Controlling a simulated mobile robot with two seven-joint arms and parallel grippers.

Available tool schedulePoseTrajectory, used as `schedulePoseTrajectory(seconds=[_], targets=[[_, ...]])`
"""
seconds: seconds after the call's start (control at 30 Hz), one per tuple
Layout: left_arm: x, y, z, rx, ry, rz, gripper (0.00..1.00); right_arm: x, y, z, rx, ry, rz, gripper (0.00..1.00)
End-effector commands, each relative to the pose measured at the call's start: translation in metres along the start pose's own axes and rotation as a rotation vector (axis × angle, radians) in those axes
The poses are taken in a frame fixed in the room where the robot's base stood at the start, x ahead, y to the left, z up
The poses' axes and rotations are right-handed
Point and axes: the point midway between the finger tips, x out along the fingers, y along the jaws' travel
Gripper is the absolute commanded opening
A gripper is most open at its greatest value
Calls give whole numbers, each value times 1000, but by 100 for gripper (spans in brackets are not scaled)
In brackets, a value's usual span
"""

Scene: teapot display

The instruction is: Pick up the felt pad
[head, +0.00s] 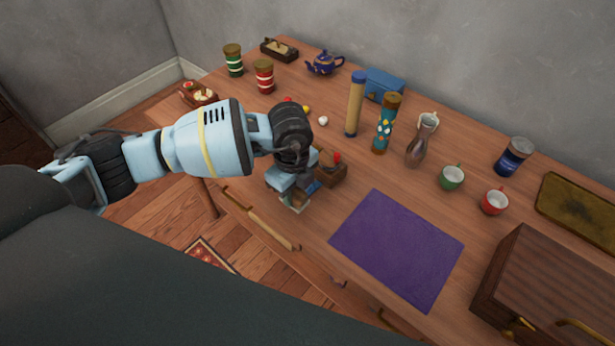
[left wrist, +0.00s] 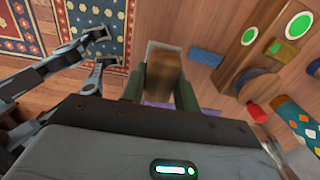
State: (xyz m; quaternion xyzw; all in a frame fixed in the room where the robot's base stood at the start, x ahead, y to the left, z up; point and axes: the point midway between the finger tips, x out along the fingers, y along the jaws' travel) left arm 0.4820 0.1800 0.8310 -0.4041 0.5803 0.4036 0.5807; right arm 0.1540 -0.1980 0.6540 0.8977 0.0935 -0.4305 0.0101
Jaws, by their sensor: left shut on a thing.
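My left gripper (head: 292,202) is low at the table's front edge. In the left wrist view its two dark green fingers are shut on a brown block (left wrist: 165,72) with a pale edge. I cannot tell for sure whether this block is the felt pad. The block is mostly hidden by the gripper in the head view. A purple mat (head: 397,249) lies flat to the right of the gripper, apart from it. My right gripper (left wrist: 106,48) shows in the left wrist view, its two fingers apart and empty, over the floor.
A wooden holder (head: 331,174) with coloured pieces stands beside the left gripper. A tall yellow tube (head: 355,104), a patterned bottle (head: 386,125) and a dark vase (head: 421,142) stand behind. A green mug (head: 452,178), a red mug (head: 495,201) and a wooden case (head: 550,285) are to the right.

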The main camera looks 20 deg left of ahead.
Motion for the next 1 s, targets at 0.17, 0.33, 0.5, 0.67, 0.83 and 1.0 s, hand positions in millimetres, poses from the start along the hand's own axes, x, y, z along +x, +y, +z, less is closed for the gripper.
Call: schedulePoseTrajectory(seconds=[0.17, 0.33, 0.5, 0.67, 0.83, 1.0], targets=[[-5, 40, -1, 1, 0, 0, 8, -2, 1, -5, -2, 7, 1, 36], [-7, 68, -2, 1, 0, 1, 8, -2, 1, -5, -4, 7, 2, 36], [-8, 84, -3, 0, 1, 1, 8, -2, 2, -6, -5, 8, 2, 36], [-8, 90, -3, -1, 0, 0, 8, -2, 2, -6, -5, 9, 2, 36], [-8, 91, -3, 0, 0, 0, 8, -3, 2, -6, -5, 9, 2, 36], [-8, 91, -3, 0, 0, 0, 8, -4, 1, -7, -4, 11, 2, 36]])
